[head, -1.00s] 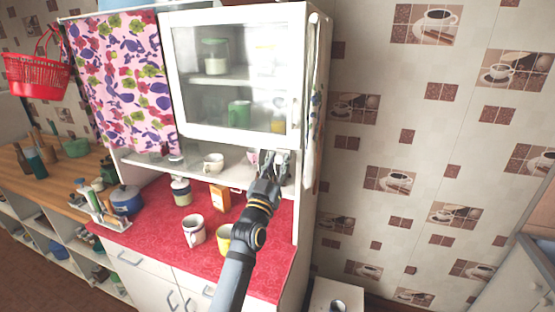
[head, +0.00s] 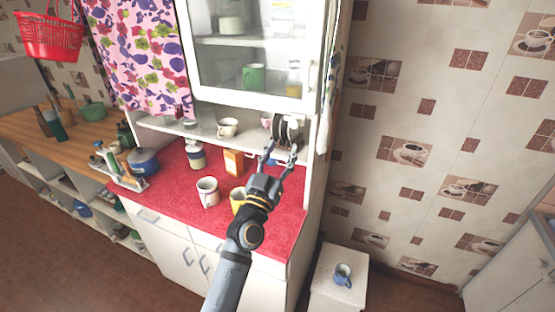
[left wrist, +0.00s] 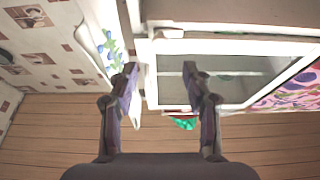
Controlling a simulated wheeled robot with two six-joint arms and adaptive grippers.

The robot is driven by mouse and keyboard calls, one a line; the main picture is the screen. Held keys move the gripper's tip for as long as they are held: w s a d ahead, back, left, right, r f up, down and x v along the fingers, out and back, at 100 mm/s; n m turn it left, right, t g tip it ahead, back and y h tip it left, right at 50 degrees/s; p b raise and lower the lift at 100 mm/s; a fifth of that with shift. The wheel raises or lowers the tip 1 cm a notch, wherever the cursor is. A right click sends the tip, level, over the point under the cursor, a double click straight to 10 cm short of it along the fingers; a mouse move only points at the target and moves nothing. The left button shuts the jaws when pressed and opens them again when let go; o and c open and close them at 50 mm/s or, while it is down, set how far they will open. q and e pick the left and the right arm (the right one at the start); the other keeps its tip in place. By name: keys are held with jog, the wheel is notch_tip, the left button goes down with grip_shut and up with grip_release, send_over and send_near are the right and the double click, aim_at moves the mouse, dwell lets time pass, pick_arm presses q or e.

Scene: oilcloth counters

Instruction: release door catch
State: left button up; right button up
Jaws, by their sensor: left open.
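The white-framed glass door (head: 198,95) of the wall cupboard is shut in the head view. A small pale catch (head: 312,76) sits on the right side of its frame. My left gripper (head: 280,152) is open and empty, below the door's lower right corner in the picture and apart from the catch. In the left wrist view its two fingers (left wrist: 160,72) stand apart with nothing between them. The glass door (left wrist: 240,108) shows beyond and to the right of them. I cannot make out the catch clearly there. My right gripper is not in view.
Dark-rimmed plates (head: 292,130) stand in the niche behind my gripper. A white mug (head: 207,191), a yellow mug (head: 237,198) and an orange box (head: 233,161) stand on the red counter (head: 180,175). A patterned curtain (head: 140,55) hangs left of the door.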

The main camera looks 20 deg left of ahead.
pick_arm(q)
jog(key=v, duration=0.3)
jog(key=shift+w+f, duration=0.1)
dwell(0.4)
